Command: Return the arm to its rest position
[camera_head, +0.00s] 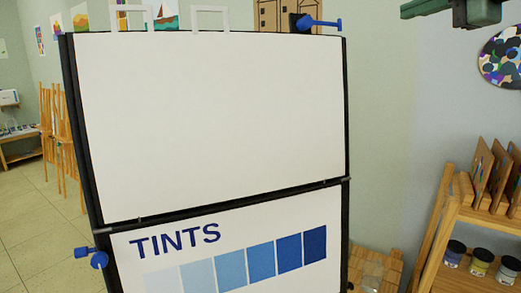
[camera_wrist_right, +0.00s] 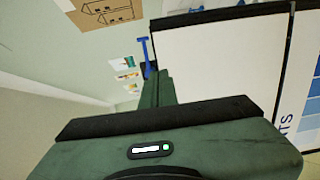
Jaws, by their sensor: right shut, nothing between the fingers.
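My right gripper (camera_head: 410,9) is at the top right of the head view, dark green and partly cut off by the frame edge. It is apart from the flip board and to the right of its top corner. In the right wrist view its green fingers (camera_wrist_right: 157,86) are together, with nothing between them. My left gripper is in neither view.
A large white flip board (camera_head: 210,120) stands close in front, with a TINTS sheet (camera_head: 235,250) below and a blue clamp knob (camera_head: 322,22) at its top right. A wooden shelf (camera_head: 462,213) with jars stands at right. Easels (camera_head: 62,140) stand at left.

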